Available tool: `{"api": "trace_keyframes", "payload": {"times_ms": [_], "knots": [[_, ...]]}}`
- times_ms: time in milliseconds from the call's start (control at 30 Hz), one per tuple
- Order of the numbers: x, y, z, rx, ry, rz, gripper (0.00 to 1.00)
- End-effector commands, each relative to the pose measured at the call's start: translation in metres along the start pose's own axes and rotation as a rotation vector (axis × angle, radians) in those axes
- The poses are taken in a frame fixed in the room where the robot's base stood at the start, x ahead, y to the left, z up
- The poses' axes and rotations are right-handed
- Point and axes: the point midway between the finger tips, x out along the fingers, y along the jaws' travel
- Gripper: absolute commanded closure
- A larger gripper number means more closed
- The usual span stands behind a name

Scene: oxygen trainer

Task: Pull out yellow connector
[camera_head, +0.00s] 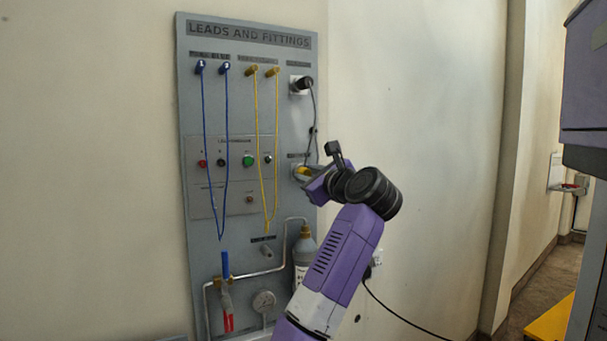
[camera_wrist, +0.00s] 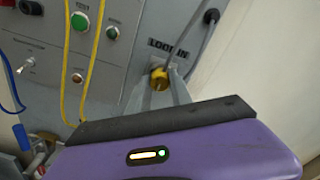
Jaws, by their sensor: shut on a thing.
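The yellow connector (camera_wrist: 159,79) sits at the panel just below a label reading "LOOP IN" in the wrist view. In the head view, the yellow connector (camera_head: 303,171) shows at the right edge of the panel, with my gripper (camera_head: 306,176) at it. In the wrist view the two fingers of my gripper (camera_wrist: 158,88) stand on either side of the connector and are shut on it. Its socket is mostly hidden, so I cannot tell how deep it sits.
The grey panel (camera_head: 230,275) hangs on the wall. Blue leads (camera_head: 203,115) and yellow leads (camera_head: 258,120) hang left of my gripper. A black plug (camera_head: 305,84) with a grey cable is above. A bottle (camera_head: 304,262), pipe and gauge (camera_head: 263,301) are below. Bare wall lies to the right.

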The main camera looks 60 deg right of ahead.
Motion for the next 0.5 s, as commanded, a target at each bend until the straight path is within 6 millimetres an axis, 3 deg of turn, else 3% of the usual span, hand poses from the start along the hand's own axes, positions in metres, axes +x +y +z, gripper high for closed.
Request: {"api": "trace_keyframes", "payload": {"times_ms": [267,500], "knots": [[0.0000,-0.0003,0.0000,-0.269,0.001,0.001,1.00],[0.0001,0.0003,0.0006,-0.298,-0.001,0.001,1.00]]}}
